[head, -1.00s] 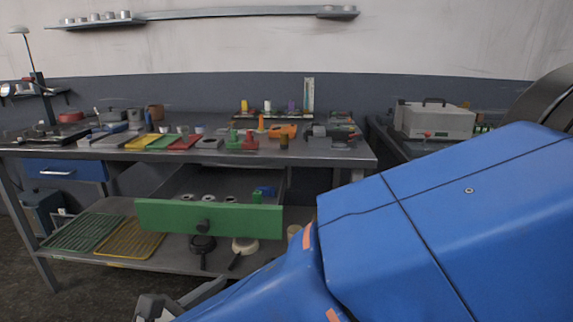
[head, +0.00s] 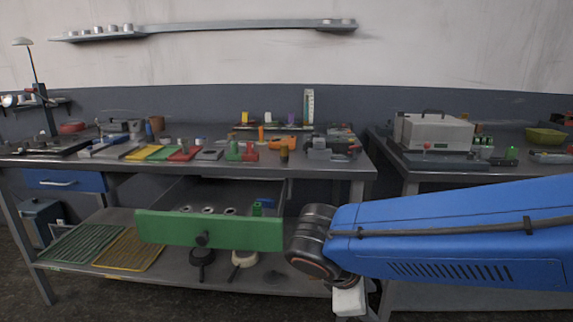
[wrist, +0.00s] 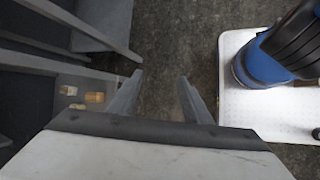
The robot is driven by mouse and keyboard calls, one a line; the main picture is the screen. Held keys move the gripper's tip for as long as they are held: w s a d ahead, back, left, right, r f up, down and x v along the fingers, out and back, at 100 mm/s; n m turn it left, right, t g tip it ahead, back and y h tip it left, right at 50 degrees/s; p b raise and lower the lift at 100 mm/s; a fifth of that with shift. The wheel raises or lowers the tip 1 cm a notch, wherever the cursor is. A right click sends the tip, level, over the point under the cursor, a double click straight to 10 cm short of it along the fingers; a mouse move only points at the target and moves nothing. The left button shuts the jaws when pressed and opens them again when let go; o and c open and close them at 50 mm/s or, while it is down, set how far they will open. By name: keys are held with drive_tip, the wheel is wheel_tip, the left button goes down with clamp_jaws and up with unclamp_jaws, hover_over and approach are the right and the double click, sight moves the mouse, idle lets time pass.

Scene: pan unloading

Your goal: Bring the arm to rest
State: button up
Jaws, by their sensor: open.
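My gripper (wrist: 160,90) shows in the wrist view with its two fingers apart and nothing between them. Bare dark floor lies below the fingers. In the head view my blue arm (head: 460,238) stretches in from the right edge, in front of the benches. Its dark wrist joint is beside the right end of the green drawer front, and a pale wrist part hangs below it. The fingers cannot be made out in the head view.
The green drawer (head: 210,230) stands pulled out from the left bench (head: 330,170). Two pans (head: 202,257) (head: 243,258) and two racks (head: 80,243) (head: 130,250) lie on the lower shelf. A grey box-shaped device (head: 437,132) stands on the right bench. In the wrist view, grey bars fill the left side.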

drive_tip(key=s+d+f+m+t+y, duration=0.1)
drive_tip(key=s+d+m+y, duration=0.4)
drive_tip(key=d+m, duration=0.7)
drive_tip(key=s+m, duration=0.2)
drive_tip(key=m, duration=0.1)
drive_tip(key=shift+s+m+y, duration=0.15)
drive_tip(key=shift+m+y, duration=0.15)
drive_tip(key=shift+y, duration=0.1)
